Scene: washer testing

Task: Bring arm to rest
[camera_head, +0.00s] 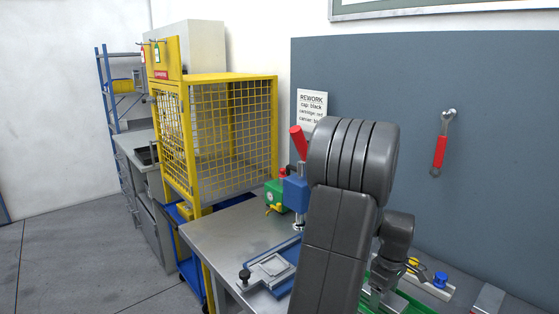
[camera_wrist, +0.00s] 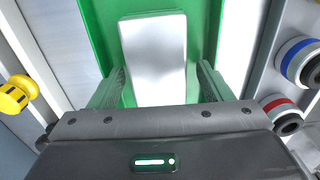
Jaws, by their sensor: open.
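My arm stands in the middle of the head view, its dark links hiding part of the bench. My gripper (camera_wrist: 160,82) is open in the wrist view, with one finger on each side. A pale rectangular block (camera_wrist: 153,45) lies between and beyond the fingers, over a green tray (camera_wrist: 207,25). I cannot tell whether the fingers touch it. In the head view the green tray (camera_head: 415,303) shows only partly, low behind my arm, and the fingers cannot be made out clearly.
A metal bench (camera_head: 215,235) carries a blue press with a red handle (camera_head: 298,143) and a fixture plate (camera_head: 270,268). A yellow mesh cage (camera_head: 235,130) stands at the left. Blue-banded (camera_wrist: 297,60) and red-banded (camera_wrist: 281,108) cylinders and a yellow knob (camera_wrist: 14,96) flank the tray.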

